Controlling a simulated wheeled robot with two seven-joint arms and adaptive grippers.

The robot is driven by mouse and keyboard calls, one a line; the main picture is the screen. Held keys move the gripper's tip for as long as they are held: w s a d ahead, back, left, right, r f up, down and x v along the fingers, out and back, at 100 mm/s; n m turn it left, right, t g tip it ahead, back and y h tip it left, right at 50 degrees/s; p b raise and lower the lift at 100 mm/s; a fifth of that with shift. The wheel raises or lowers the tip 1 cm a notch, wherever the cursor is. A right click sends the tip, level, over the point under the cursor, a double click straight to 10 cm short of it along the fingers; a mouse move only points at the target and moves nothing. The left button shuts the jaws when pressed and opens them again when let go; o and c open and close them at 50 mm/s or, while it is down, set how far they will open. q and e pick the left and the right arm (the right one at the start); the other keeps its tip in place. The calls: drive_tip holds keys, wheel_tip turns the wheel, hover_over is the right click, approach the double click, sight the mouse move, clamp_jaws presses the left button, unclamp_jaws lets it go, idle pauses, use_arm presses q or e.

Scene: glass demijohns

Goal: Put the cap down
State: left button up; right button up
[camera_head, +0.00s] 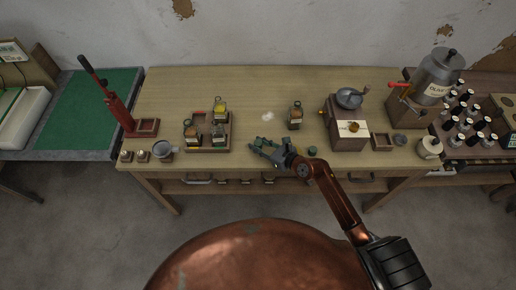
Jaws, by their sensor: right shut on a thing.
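My right gripper (262,148) is over the front edge of the wooden table (255,92), its arm coming in from the lower right. It is shut on the cap, which is too small and too covered by the fingers to make out. My left gripper is not in view.
A red lever press (119,112) and a grey mug (162,150) stand at the left. A wooden grinder-like box (346,138) stands to the right, with a small dark round thing (312,151) near the front edge. The table's back middle is clear.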

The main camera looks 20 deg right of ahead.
wheel_tip(320, 180, down, 3)
drive_tip(key=shift+r, duration=0.15)
drive_tip(key=shift+s, duration=0.1)
